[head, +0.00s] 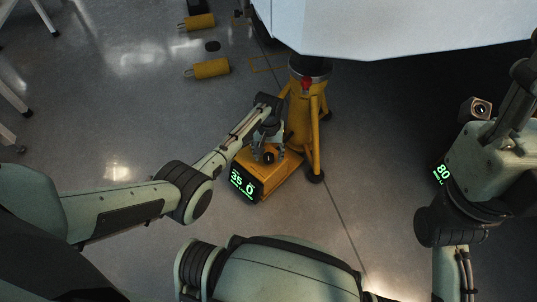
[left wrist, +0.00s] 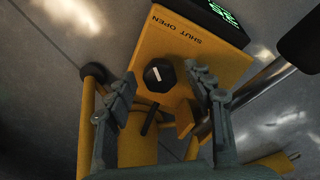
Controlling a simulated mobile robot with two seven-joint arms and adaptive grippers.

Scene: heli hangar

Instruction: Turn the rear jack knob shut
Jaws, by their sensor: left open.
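The yellow jack (head: 300,118) stands under the pale hull, with a yellow box at its foot (head: 281,177). The box has a green-lit display (head: 243,184) that seems to read 35 and 0. In the left wrist view, a black faceted knob (left wrist: 158,74) with a white mark sits on the box top near the printed words SHUT OPEN (left wrist: 178,30). My left gripper (head: 268,148) is over the box; in the left wrist view its open fingers (left wrist: 161,78) are on either side of the knob, with visible gaps.
A second display reading 80 (head: 442,173) shows at the right, partly hidden by my right arm. Yellow cylinders (head: 207,69) lie on the floor at the upper left. The white hull (head: 400,25) overhangs the jack.

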